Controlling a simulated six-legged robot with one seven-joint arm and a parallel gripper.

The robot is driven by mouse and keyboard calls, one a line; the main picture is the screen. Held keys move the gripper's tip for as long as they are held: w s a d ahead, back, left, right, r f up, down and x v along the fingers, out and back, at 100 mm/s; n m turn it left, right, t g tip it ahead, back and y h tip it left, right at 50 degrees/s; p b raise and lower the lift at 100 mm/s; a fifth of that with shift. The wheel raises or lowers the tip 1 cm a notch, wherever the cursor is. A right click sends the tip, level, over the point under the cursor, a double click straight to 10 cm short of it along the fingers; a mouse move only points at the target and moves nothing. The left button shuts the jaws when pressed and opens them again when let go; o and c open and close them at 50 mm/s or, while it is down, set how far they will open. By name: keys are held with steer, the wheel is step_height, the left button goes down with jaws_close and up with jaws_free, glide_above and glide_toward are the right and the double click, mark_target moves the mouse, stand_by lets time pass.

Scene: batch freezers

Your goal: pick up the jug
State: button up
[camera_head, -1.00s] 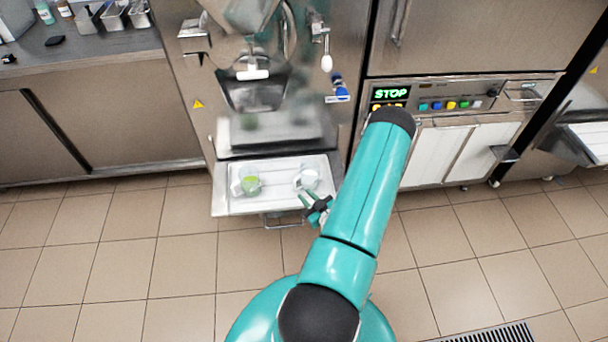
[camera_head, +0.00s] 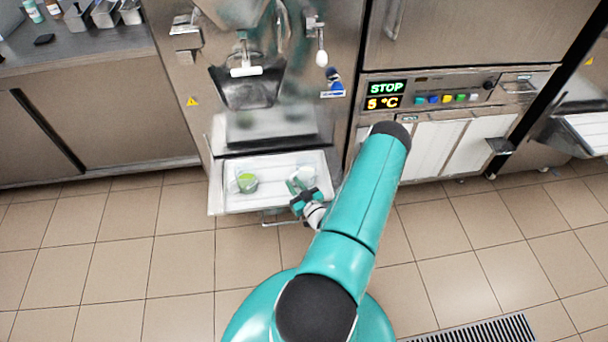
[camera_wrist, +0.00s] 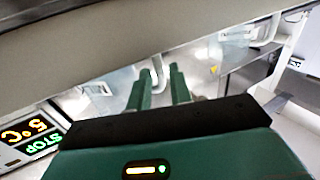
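A small vessel with green contents (camera_head: 246,182) stands on the left part of the pale tray (camera_head: 232,205) below the machine. A pale, clear vessel, which looks like the jug (camera_head: 306,173), is at the tray's right side, largely hidden by my gripper. My gripper (camera_head: 297,185) is over the tray's right front, close to that vessel. In the wrist view, my two green fingers (camera_wrist: 157,88) stand apart, with a pale, curved, handle-like piece (camera_wrist: 158,72) showing between their tips. Contact with it cannot be made out.
The steel machine (camera_head: 270,125) rises behind the tray. A control panel (camera_head: 440,97) reading STOP and 5 °C is to the right. A counter (camera_head: 85,60) with metal containers is at the left. The tiled floor (camera_head: 120,250) is clear, with a drain grate (camera_head: 480,330).

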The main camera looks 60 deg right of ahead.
mark_target(292, 177)
steer(key=shift+x, duration=2.1)
jaws_close()
steer(key=shift+r, duration=0.1)
steer(key=shift+r, duration=1.05)
steer(key=s+a+r, duration=0.8)
steer(key=a+r, duration=0.2)
steer(key=a, duration=0.1)
steer(key=shift+a+r, duration=0.2)
steer(key=shift+r, duration=0.15)
